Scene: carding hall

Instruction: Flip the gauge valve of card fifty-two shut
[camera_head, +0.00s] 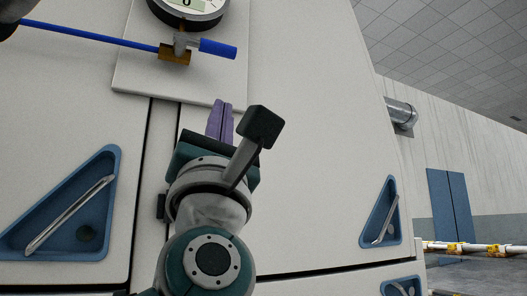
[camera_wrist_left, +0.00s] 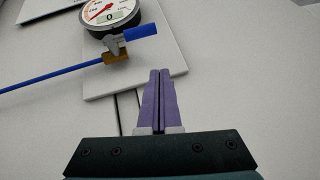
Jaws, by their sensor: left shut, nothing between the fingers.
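The gauge valve has a brass body (camera_head: 174,55) with a blue lever handle (camera_head: 218,48) that points right and slightly down in the head view. It sits directly below a round gauge (camera_head: 188,12), on a pale plate (camera_head: 225,82) on the machine's front. In the left wrist view the blue handle (camera_wrist_left: 141,32) points right, roughly in line with the blue tube. My left gripper (camera_head: 221,104) is below the valve, its purple fingers pointing up towards it. The fingers (camera_wrist_left: 157,72) are shut and empty, apart from the handle. My right gripper is not in view.
A thin blue tube (camera_head: 90,34) runs left from the valve. Blue recessed panels with metal handles (camera_head: 75,215) (camera_head: 383,215) lie on the machine's front. A pipe (camera_head: 401,115) and a blue door (camera_head: 449,204) are beyond it on the right.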

